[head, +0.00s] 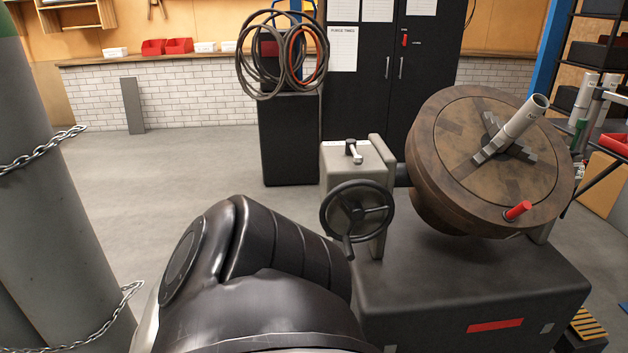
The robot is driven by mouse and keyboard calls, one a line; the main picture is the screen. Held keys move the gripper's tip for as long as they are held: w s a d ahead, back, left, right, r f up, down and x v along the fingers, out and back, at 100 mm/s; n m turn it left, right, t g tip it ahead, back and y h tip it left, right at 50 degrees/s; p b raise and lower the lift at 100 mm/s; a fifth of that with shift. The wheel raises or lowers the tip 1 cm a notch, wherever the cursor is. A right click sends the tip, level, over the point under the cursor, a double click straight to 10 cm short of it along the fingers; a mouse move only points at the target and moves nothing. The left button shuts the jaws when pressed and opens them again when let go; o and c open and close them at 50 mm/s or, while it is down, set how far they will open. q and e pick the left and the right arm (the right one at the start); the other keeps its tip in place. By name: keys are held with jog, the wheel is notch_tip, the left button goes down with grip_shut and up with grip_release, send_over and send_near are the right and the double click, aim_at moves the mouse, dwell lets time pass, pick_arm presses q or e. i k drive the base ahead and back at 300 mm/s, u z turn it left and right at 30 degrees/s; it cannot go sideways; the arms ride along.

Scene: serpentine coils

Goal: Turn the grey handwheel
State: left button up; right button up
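The handwheel (358,213) is dark grey, with a round rim, spokes and a small crank handle at its lower left. It is mounted on the front of a grey-green gearbox (345,160), which has a small lever on top. The gearbox stands on a dark machine base (470,290) beside a large tilted round brown table (450,130). A large black arm link of mine fills the lower middle of the head view, just below and left of the handwheel. Neither of my grippers shows in this view.
The round table carries a grey pipe (522,118) and a red peg (517,210). Grey cylinders with chains (45,152) stand at the left. A black cabinet (290,140) with hoses (262,80) is behind. The floor at left centre is clear.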

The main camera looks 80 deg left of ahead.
aim_at(357, 213)
jog(key=k, duration=0.85)
jog(key=u, duration=2.1)
jog(key=i, duration=1)
